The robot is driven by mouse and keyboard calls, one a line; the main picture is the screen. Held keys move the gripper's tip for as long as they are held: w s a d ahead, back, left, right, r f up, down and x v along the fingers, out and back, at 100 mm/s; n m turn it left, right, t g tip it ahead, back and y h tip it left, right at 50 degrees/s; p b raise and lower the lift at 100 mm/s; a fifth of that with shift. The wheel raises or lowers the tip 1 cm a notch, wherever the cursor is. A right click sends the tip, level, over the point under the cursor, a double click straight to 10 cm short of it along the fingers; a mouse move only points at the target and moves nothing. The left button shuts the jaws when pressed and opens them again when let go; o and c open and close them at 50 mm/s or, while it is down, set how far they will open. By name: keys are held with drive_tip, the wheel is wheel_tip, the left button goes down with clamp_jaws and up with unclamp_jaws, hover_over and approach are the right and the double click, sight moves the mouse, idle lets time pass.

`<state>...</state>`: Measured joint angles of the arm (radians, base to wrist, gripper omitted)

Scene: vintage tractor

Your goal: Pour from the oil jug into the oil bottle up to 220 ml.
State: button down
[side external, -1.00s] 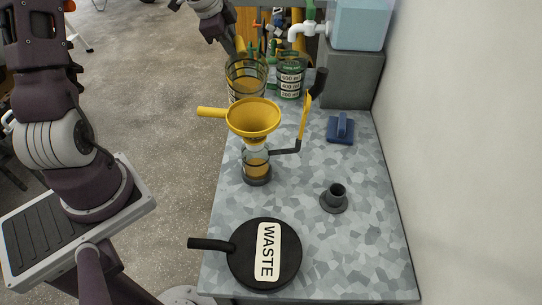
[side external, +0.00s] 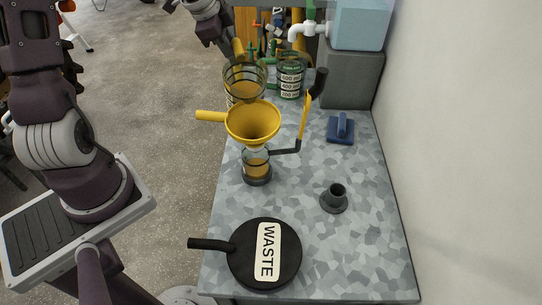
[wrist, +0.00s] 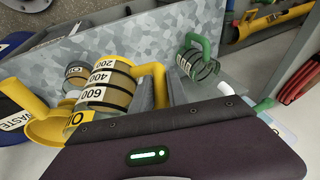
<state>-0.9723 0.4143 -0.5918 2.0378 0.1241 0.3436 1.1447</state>
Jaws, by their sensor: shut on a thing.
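The oil jug (side external: 243,83) is a clear cylinder with dark bands, amber oil inside and a yellow handle. It is tilted at the back rim of the yellow funnel (side external: 252,122); no stream is clearly visible. My gripper (side external: 238,46) is shut on its handle, which shows in the wrist view (wrist: 153,78). That view shows the jug's 200, 400 and 600 marks (wrist: 98,92). The oil bottle (side external: 256,166) stands upright under the funnel, with amber oil inside; its fill mark is not legible. Part of it shows behind the jug in the wrist view (wrist: 77,74).
A green-handled jug (side external: 290,80) stands at the back, near a blue tank (side external: 361,22) with a white tap on a grey block. A black WASTE container (side external: 240,262) is in front. A dark cup-like holder (side external: 335,199) and blue hand tool (side external: 341,129) sit right. A yellow-and-black upright (side external: 304,115) stands beside the funnel.

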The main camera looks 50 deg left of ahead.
sight(232, 43)
drive_tip(key=shift+s+d+r, duration=0.1)
drive_tip(key=shift+s+d, duration=0.15)
drive_tip(key=shift+s, duration=0.05)
drive_tip(key=shift+r, duration=0.1)
idle(0.3)
drive_tip(key=shift+s+d+r+t+y, duration=0.2)
drive_tip(key=shift+r+y, duration=0.3)
drive_tip(key=shift+r, duration=0.4)
drive_tip(key=shift+w+d+r+t+y, duration=0.1)
drive_tip(key=shift+r+t+y, duration=0.3)
drive_tip(key=shift+r, duration=0.45)
drive_tip(key=shift+d+r+m, duration=0.1)
drive_tip(key=shift+m, duration=0.2)
drive_tip(key=shift+s+d+r+t+y, duration=0.2)
drive_tip(key=shift+r+y, duration=0.25)
drive_tip(key=shift+r, duration=0.3)
drive_tip(key=shift+s+d+r+t+y, duration=0.1)
drive_tip(key=shift+d+r+t+y, duration=0.15)
drive_tip(key=shift+r+y, duration=0.35)
drive_tip(key=shift+r, duration=0.15)
